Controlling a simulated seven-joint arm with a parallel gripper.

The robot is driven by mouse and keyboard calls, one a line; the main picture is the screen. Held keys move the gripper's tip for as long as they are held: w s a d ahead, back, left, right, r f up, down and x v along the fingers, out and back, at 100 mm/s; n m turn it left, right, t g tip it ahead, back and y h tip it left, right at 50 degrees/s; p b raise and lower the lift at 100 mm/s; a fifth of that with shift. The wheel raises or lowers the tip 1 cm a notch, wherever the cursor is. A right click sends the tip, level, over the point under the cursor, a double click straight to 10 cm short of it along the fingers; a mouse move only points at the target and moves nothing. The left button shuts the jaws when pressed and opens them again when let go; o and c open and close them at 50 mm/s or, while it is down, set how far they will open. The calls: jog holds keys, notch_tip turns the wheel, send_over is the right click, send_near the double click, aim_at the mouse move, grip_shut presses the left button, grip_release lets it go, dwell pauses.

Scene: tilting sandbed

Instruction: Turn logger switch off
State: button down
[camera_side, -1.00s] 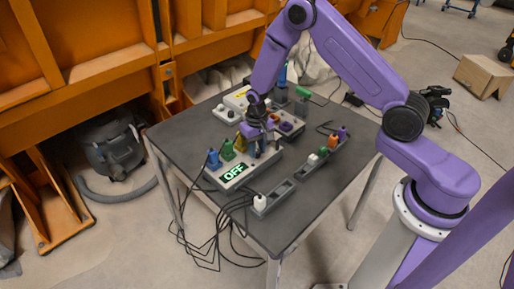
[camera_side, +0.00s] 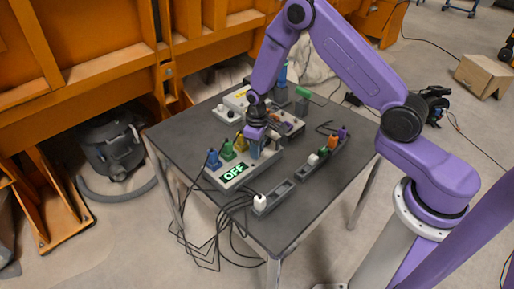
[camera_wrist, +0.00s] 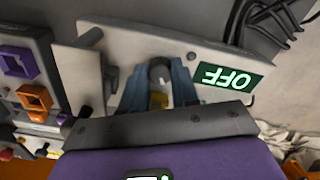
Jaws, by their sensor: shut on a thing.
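The logger is a pale grey box (camera_side: 226,184) on the dark table, with a lit green-and-white display (camera_side: 235,172) that reads OFF. The display appears upside down in the wrist view (camera_wrist: 226,77). A yellow patch shows between the fingers lower down.
Blue (camera_side: 213,159), green (camera_side: 228,151) and yellow plugs stand along the box. A grey rack (camera_side: 310,170) with coloured plugs lies to the right, and a box with purple and orange sockets (camera_wrist: 20,65) lies beyond. Cables hang off the table's front-left edge.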

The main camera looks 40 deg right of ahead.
dwell(0.4)
jog(key=c, duration=0.8)
grip_release()
jog(key=shift+c, duration=0.2)
jog(key=shift+r, duration=0.1)
notch_tip(320, 180, up, 17)
jog(key=shift+r, duration=0.15)
jog(key=shift+a, duration=0.1)
